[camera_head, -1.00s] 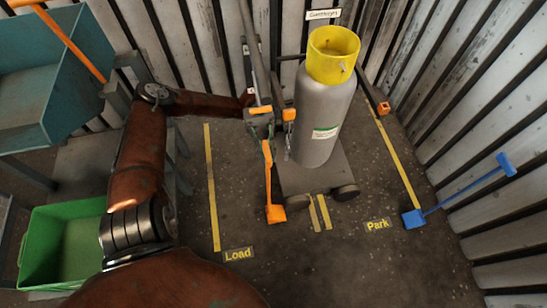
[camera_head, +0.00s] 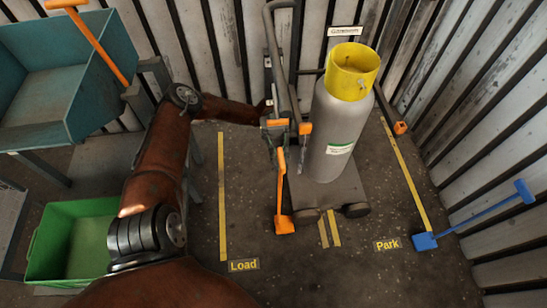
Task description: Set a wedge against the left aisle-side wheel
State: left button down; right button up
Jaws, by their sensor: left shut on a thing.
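An orange wedge (camera_head: 285,225) with a long upright orange handle stands on the floor at the front left corner of the cart, close beside the left front wheel (camera_head: 308,215). I cannot tell whether it touches the wheel. My left gripper (camera_head: 279,140) is shut on the upper end of this handle, left of the grey cylinder. The cart (camera_head: 330,195) carries the grey cylinder (camera_head: 332,130) with a yellow collar (camera_head: 352,70). Its right front wheel (camera_head: 355,210) also shows. The rear wheels are hidden. My right gripper is out of view.
A blue wedge (camera_head: 425,241) with a long handle lies at right near the Park label (camera_head: 387,244). Another orange block (camera_head: 400,128) sits right of the cylinder. A green bin (camera_head: 80,240) and blue-grey bin (camera_head: 50,75) stand left. Floor before the cart is clear.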

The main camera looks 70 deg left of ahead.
pick_arm(q)
jog(key=shift+r+p, duration=0.25)
jog(key=shift+p, duration=0.15)
jog(key=shift+a, duration=0.1)
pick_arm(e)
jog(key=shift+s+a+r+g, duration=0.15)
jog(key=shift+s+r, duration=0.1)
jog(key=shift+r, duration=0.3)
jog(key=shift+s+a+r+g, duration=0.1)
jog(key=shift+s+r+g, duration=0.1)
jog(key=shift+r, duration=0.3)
pick_arm(q)
jog(key=shift+w+f, duration=0.1)
jog(key=w, duration=0.1)
jog(key=w+f, duration=0.1)
jog(key=w+b, duration=0.1)
jog(key=shift+d+f, duration=0.3)
jog(key=shift+d, duration=0.05)
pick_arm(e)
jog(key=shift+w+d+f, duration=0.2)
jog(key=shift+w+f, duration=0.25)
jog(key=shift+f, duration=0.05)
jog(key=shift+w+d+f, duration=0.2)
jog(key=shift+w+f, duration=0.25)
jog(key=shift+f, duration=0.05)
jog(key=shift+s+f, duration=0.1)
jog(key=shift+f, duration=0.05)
